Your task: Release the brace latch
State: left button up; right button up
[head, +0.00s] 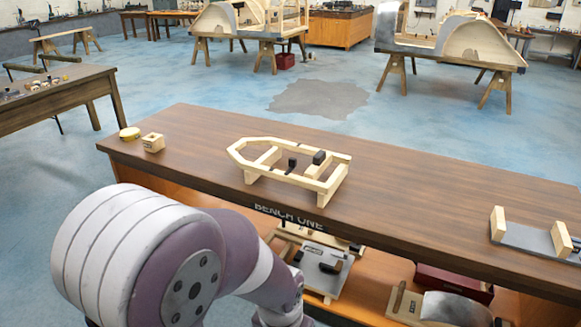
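A pale wooden bodyframe (240,158) lies on the brown bench top, with its pointed end to the left and crosspieces between its rails. Two small dark parts sit on it. One upright dark piece (292,165) is near the middle, and a black block (319,157) is at the right rear. I cannot tell which of them is the brace latch, or whether it is fastened. One of my arms crosses the lower left, in front of the bench. Neither of my grippers shows in the head view.
The shelf below holds fixtures and a dark red box (454,283).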

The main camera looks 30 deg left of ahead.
aim_at(292, 162)
jog(key=i+j, duration=0.55)
jog(key=j, duration=0.15)
jog(key=i+j, duration=0.55)
jog(key=j, duration=0.15)
jog(key=i+j, duration=1.15)
jog(key=j, duration=0.25)
